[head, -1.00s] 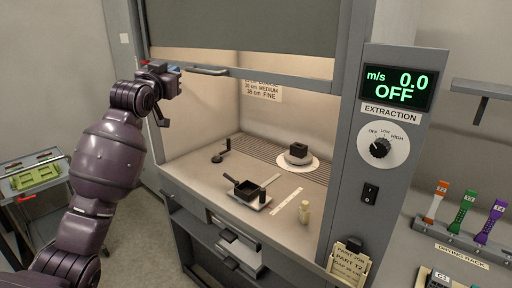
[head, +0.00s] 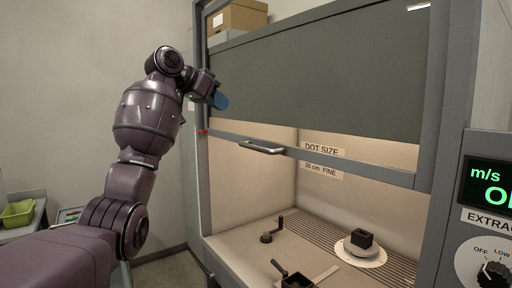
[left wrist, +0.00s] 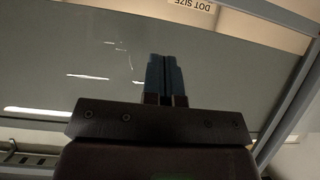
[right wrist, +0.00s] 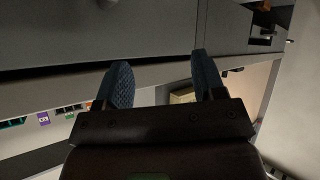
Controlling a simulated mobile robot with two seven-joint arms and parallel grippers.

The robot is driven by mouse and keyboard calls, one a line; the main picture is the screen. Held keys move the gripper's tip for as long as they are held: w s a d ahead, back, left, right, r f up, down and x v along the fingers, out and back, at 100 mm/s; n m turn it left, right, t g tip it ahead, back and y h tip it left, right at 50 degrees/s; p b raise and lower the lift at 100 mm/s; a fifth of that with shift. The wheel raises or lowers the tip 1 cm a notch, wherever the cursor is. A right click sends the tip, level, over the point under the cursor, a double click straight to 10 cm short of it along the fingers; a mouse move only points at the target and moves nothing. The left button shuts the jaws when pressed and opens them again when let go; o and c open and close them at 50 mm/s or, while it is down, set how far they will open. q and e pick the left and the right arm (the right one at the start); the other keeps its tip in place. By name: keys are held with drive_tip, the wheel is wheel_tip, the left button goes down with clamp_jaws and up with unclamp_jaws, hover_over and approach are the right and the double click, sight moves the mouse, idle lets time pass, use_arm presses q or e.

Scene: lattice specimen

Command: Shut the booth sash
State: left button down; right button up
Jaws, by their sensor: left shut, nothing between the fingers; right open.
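The booth sash (head: 310,85) is a grey-green panel hanging in the booth's front. Its metal bottom rail (head: 345,160) is well above the work surface, so the booth stands open below it. A bar handle (head: 262,148) sits on the rail towards the left. My left gripper (head: 220,100) is in front of the panel's left side, above the handle and apart from it. Its blue fingers (left wrist: 166,78) are shut and empty, with the sash panel (left wrist: 60,75) behind them. My right gripper (right wrist: 160,82) shows only in its wrist view, open and empty.
The extraction panel (head: 490,190) is at right. A cardboard box (head: 237,15) sits on top. A green tray (head: 18,213) stands far left.

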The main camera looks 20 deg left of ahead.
use_arm(q)
drive_tip(key=w+d+f+p, duration=0.3)
drive_tip(key=w+d+f, duration=0.2)
drive_tip(key=f, duration=0.5)
drive_tip(key=shift+w+d+m+g, duration=0.3)
drive_tip(key=shift+w+d+g, duration=0.1)
drive_tip(key=shift+w, duration=0.05)
use_arm(e)
drive_tip(key=shift+s+r+m, duration=0.6)
drive_tip(key=shift+s+r, duration=0.05)
drive_tip(key=shift+r, duration=0.35)
